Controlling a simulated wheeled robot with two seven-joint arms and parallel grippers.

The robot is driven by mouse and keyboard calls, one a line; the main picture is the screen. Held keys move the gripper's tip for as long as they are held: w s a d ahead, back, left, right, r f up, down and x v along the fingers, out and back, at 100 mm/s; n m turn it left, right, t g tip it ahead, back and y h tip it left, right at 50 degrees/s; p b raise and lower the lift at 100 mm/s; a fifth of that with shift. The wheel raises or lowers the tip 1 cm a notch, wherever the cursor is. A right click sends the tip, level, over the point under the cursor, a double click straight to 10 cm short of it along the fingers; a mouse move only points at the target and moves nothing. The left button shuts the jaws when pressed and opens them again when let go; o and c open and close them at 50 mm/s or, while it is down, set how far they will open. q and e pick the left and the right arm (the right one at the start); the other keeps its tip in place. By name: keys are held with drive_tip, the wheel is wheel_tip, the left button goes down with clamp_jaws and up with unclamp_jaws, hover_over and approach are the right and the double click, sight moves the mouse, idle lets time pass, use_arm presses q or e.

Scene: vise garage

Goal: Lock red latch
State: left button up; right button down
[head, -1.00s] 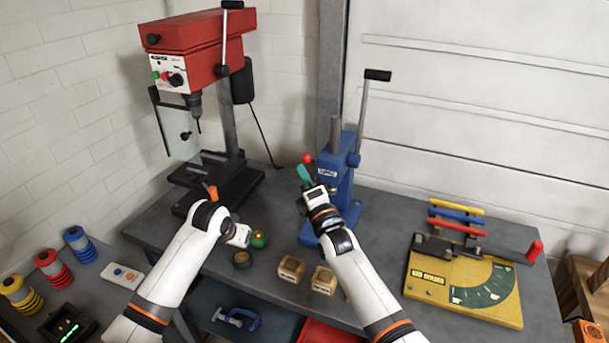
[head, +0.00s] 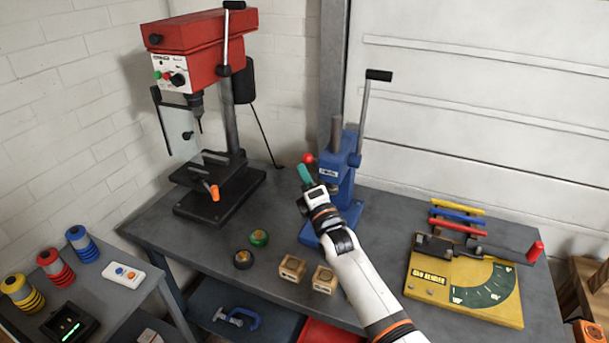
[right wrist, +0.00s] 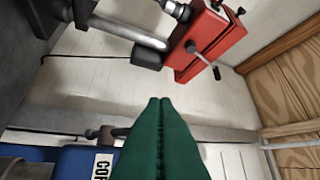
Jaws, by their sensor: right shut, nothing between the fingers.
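A small red knob (head: 309,158) sits at the left side of the blue press (head: 340,175), just above my right fingertips. I take it for the red latch; I cannot tell how far it is turned. My right gripper (head: 304,173) has green fingers, shut with nothing between them, beside the press. Whether they touch the knob is unclear. In the right wrist view the green fingers (right wrist: 160,110) point ahead, with the blue press (right wrist: 70,155) at the lower left; the red knob does not show there. My left gripper is out of view.
The red drill press (head: 200,45) with an orange-tipped handle stands at left. A yellow bender (head: 465,280) with a red-ended lever is at right. Wooden blocks (head: 292,269) and two round knobs (head: 259,238) lie near the front edge.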

sight(309, 160)
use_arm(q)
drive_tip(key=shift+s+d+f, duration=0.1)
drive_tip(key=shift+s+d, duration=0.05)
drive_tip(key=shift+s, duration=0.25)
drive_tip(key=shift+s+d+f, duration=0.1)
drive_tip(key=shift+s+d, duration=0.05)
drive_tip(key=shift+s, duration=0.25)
use_arm(e)
drive_tip(key=shift+w+r, duration=0.15)
drive_tip(key=shift+r, duration=0.05)
use_arm(q)
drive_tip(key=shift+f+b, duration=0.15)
drive_tip(key=shift+b, duration=0.15)
use_arm(e)
drive_tip(key=shift+w+r, duration=0.1)
drive_tip(key=shift+r, duration=0.15)
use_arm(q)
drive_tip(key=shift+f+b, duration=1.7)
use_arm(e)
drive_tip(key=shift+w+d+r, duration=0.25)
drive_tip(key=shift+w+r, duration=0.35)
drive_tip(key=shift+r, duration=0.35)
drive_tip(key=shift+w+d+r, duration=0.2)
drive_tip(key=shift+w+r, duration=0.35)
drive_tip(key=shift+r, duration=0.35)
